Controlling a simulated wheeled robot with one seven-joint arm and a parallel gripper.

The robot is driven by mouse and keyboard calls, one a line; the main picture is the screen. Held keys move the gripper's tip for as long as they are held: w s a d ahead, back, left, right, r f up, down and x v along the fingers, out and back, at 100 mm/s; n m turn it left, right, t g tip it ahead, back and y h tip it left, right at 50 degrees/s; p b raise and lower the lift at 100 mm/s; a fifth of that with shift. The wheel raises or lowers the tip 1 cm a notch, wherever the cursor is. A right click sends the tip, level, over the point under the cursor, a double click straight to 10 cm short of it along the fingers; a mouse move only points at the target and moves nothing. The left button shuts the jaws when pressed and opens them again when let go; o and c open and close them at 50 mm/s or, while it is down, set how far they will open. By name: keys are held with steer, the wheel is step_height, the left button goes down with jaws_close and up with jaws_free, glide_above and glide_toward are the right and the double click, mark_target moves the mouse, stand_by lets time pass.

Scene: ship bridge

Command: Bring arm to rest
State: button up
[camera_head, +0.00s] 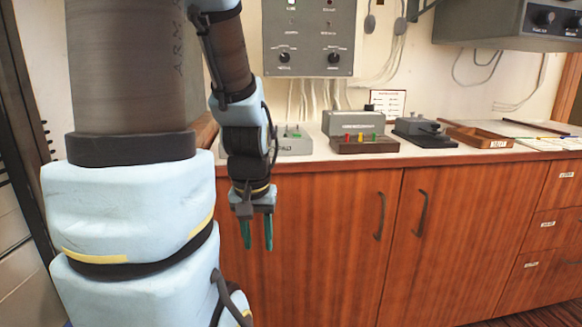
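My gripper (257,246) hangs pointing down in front of the wooden cabinet, left of the picture's middle. Its two green fingers are apart with a gap between them, and nothing shows in the gap. The gripper is below the level of the counter top. My arm comes down from the top of the picture, its forearm and wrist hanging steeply beside my large column on the left.
A counter (306,163) runs along the wall over wooden cabinet doors (318,240). It bears a block with coloured pegs (365,144), a dark device (425,132) and a wooden tray (478,138). A grey control panel (309,38) hangs above. The space right of my gripper is clear.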

step_height(320, 180, up, 17)
steer(key=p, duration=1.7)
steer(key=shift+f, duration=0.2)
steer(key=shift+s, duration=0.1)
